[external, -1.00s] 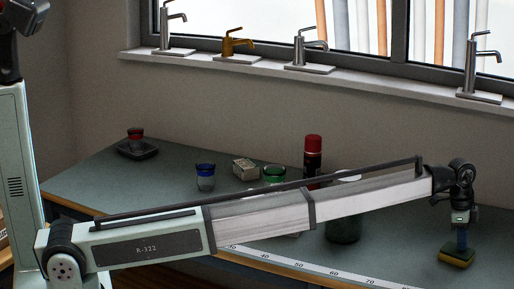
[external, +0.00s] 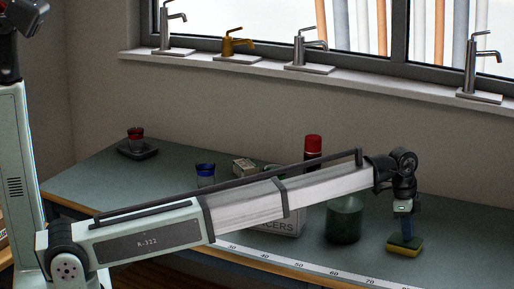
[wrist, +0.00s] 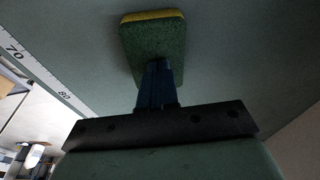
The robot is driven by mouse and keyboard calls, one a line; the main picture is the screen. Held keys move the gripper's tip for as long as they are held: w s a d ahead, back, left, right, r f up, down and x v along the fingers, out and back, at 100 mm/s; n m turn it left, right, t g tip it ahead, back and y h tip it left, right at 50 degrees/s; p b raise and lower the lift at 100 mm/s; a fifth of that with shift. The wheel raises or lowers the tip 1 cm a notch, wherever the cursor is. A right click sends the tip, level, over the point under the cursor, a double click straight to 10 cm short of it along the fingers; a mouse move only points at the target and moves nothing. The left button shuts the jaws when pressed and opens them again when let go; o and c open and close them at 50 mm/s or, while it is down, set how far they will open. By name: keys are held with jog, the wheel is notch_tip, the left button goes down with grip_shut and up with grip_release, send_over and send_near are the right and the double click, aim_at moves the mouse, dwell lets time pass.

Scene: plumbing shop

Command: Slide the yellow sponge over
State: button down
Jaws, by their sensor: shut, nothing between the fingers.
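The yellow sponge (external: 404,249) with a green top lies flat on the table at the right, to the right of the dark green jar. In the wrist view, the sponge (wrist: 152,38) shows its green face with a yellow edge at the far side. My gripper (external: 406,236) points down onto the green top, with its blue fingers together. In the wrist view, my gripper (wrist: 156,66) has its fingertips at the near part of the green face, apparently touching it. Nothing is between the fingers.
A dark green jar (external: 343,222) stands just left of the sponge. A white box (external: 288,224), partly behind my arm, and a red-capped can (external: 313,152) are further left. A measuring strip (external: 300,265) runs along the front edge. The table right of the sponge is clear.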

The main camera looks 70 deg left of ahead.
aim_at(396, 237)
jog(key=shift+s+a+f, duration=0.4)
jog(key=shift+s+f, duration=0.05)
jog(key=shift+w+d+r, duration=0.1)
jog(key=shift+w+r, duration=0.15)
jog(key=shift+r, duration=0.75)
notch_tip(396, 237, up, 13)
jog(key=s+a, duration=0.1)
jog(key=shift+s+a+f, duration=0.2)
jog(key=shift+s+a, duration=0.1)
jog(key=c, duration=1.8)
grip_release()
